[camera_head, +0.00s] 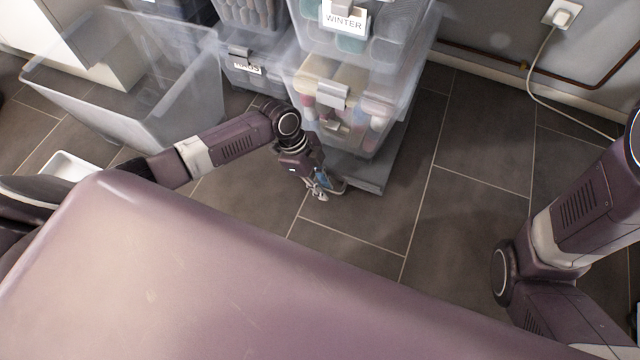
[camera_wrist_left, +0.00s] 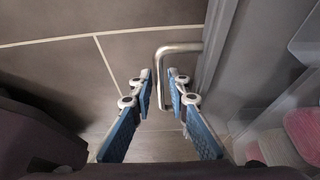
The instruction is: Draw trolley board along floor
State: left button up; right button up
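The trolley board (camera_head: 372,181) is a low grey board on the floor under a stack of clear bins. Its bent metal handle (camera_wrist_left: 161,72) sticks out from the board's edge (camera_wrist_left: 213,62) in the left wrist view. My left gripper (camera_head: 322,190) is down by the board's near end, pointing at the floor. In the left wrist view the blue-padded fingers (camera_wrist_left: 162,92) are open, one on each side of the handle's bar, with gaps showing. In the head view the gripper hides part of the handle. My right arm shows at the right, but its gripper is out of frame.
Clear bins (camera_head: 345,100) with filled contents stand on the board, one labelled WINTER. A large clear empty bin (camera_head: 150,110) stands left. A white plug and cord (camera_head: 545,60) hang at the back wall. Tiled floor (camera_head: 470,180) right of the board is clear.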

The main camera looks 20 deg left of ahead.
pick_arm(q)
jog(key=shift+c, duration=0.4)
grip_shut()
dwell(0.4)
